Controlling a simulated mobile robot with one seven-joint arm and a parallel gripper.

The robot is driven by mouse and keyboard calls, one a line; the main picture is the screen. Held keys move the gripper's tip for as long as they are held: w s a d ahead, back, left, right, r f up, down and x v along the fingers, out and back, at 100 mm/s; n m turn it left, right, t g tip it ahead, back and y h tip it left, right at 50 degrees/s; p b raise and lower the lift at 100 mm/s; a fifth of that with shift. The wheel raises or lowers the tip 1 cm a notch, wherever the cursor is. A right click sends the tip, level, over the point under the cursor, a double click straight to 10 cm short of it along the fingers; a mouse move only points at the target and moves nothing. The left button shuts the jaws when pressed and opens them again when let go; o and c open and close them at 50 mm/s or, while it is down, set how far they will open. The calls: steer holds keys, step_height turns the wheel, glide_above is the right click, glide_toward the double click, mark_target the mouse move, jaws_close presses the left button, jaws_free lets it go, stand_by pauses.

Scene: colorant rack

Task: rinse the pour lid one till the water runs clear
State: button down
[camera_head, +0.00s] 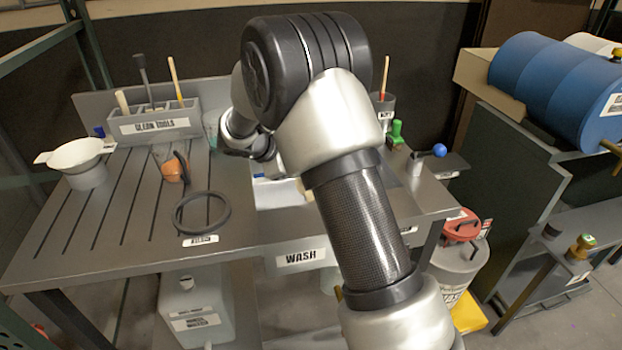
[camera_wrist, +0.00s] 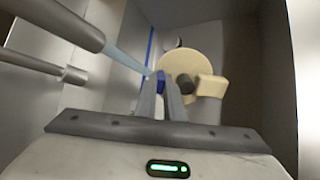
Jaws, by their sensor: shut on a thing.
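The pour lid, a cream disc (camera_wrist: 197,62) with a cream block on its right side and a dark round part near its middle, shows just past my fingertips in the wrist view. My gripper (camera_wrist: 160,80) is shut, with a small blue piece between the fingertips at the lid's near left edge. A grey spout (camera_wrist: 60,20) at upper left lets out a pale blue stream of water (camera_wrist: 125,58) that reaches the fingertips and the lid's left edge. I cannot tell the water's clarity beyond the lid. In the head view my arm hides the gripper and most of the sink.
The grey sink bench is marked WASH (camera_head: 302,258). A white funnel-like bowl (camera_head: 76,155), a black ring (camera_head: 202,213) and an orange item (camera_head: 175,170) rest on the ribbed board at left. A CLEAN TOOLS rack (camera_head: 155,125) stands behind. Green and blue-knobbed items stand right of the sink.

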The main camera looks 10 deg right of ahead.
steer(key=s+a+b, duration=0.1)
steer(key=s+b, duration=0.1)
steer(key=s, duration=0.4)
steer(key=shift+s+a, duration=0.2)
steer(key=shift+s, duration=0.1)
